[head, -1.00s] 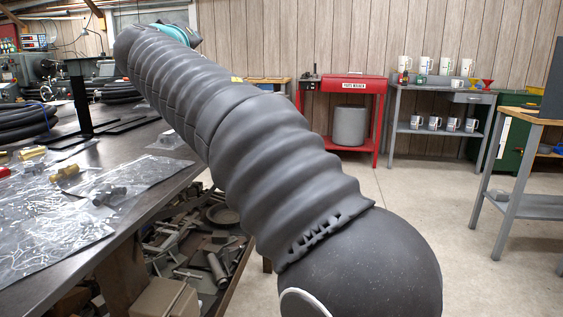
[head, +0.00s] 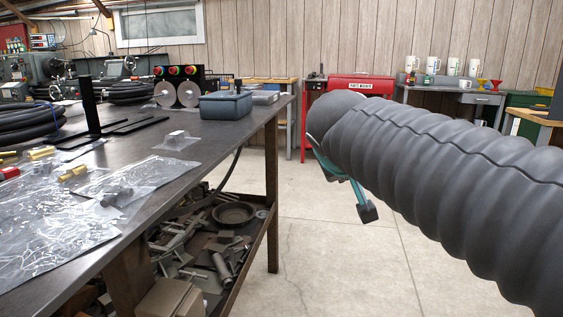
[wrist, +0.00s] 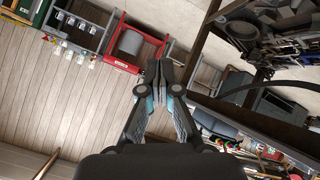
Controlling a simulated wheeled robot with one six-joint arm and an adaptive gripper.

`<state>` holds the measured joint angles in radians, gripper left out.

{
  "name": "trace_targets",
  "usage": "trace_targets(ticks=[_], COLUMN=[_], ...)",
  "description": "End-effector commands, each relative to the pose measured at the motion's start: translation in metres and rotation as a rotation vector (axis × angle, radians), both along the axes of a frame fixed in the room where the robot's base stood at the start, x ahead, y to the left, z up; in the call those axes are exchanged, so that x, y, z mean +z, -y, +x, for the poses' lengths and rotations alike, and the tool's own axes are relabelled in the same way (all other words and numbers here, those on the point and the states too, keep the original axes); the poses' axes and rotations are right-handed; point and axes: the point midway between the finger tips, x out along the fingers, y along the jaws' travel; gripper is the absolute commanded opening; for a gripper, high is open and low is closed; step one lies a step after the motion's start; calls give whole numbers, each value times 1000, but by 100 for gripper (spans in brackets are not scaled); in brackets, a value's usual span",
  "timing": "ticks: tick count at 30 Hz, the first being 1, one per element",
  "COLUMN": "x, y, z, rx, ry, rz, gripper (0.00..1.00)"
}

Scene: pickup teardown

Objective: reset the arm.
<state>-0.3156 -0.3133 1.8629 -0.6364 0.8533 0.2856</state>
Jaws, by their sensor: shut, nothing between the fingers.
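My arm, in a ribbed dark grey sleeve, reaches in from the right edge of the head view and ends near the picture's middle. A teal part and a dark tip of my gripper (head: 367,212) show below the arm's end, over open floor to the right of the workbench (head: 190,160). In the wrist view my gripper (wrist: 159,70) has its two fingers together at the tips, with nothing between them. The wrist picture is turned, so the room appears sideways.
The bench holds a grey-blue bin (head: 226,106), black hose coils (head: 25,122) and plastic bags (head: 60,230). Its lower shelf holds metal parts. A red parts washer (head: 360,85) and a grey shelf with mugs (head: 450,95) stand at the back wall. The floor (head: 330,260) between is clear.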

Motion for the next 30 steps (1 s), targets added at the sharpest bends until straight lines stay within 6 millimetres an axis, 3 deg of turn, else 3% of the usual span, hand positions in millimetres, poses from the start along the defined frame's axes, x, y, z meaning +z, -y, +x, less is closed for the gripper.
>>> trace_targets(ticks=[3,9,15,20,30], x=[-53,-140,-199,-214,-214], y=[28,45,42,44,44], z=[-56,-144,-201,-215,-215], rx=[-47,-106,-141,-149,-149], ry=[-111,-269,-356,-377,-377], rz=[85,247,375,411,411], gripper=[0,0,0,0,0])
